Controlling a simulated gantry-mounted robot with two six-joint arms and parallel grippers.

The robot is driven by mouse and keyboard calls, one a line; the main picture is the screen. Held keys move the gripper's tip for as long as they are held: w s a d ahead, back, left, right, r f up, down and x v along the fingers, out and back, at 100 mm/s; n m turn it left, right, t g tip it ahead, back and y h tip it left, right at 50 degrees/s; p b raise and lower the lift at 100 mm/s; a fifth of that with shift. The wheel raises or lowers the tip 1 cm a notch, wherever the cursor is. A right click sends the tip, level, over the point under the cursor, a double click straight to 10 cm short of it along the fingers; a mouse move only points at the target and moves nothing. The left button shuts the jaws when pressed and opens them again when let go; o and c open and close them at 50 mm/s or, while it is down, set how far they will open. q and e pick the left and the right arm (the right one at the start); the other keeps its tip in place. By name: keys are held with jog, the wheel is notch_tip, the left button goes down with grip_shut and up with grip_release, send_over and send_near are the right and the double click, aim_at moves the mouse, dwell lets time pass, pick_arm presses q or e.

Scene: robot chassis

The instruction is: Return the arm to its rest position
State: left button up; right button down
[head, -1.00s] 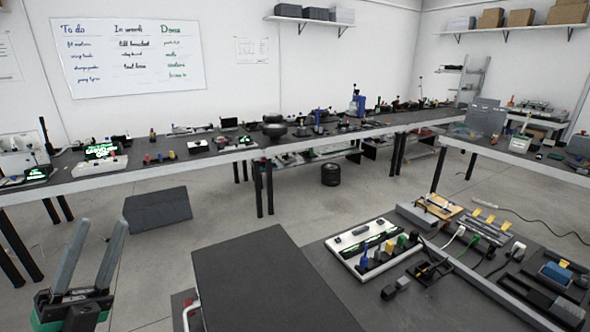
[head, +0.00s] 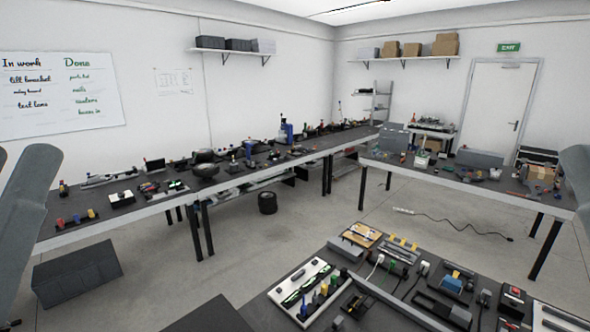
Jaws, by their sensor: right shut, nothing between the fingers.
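A grey part of my right gripper (head: 577,168) shows at the right edge, cut off by the frame. It is shut and empty, and it touches nothing in view. At the left edge, a large grey part of my left arm or gripper (head: 32,205) rises close to the camera, with a small grey piece beside it at the border. Its fingertips cannot be made out, so its opening cannot be told. Both grey parts stand clear of the benches.
The near bench holds a white tray (head: 301,282), plugs and a red-buttoned box (head: 513,295). A black panel edge (head: 212,316) is at the bottom. Long benches with tools line the back. A dark box (head: 77,270) and black wheel (head: 267,203) stand on the floor.

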notch_tip(320, 180, up, 19)
jog(key=p, duration=1.5)
jog(key=shift+r+p, duration=0.2)
jog(key=shift+p, duration=0.15)
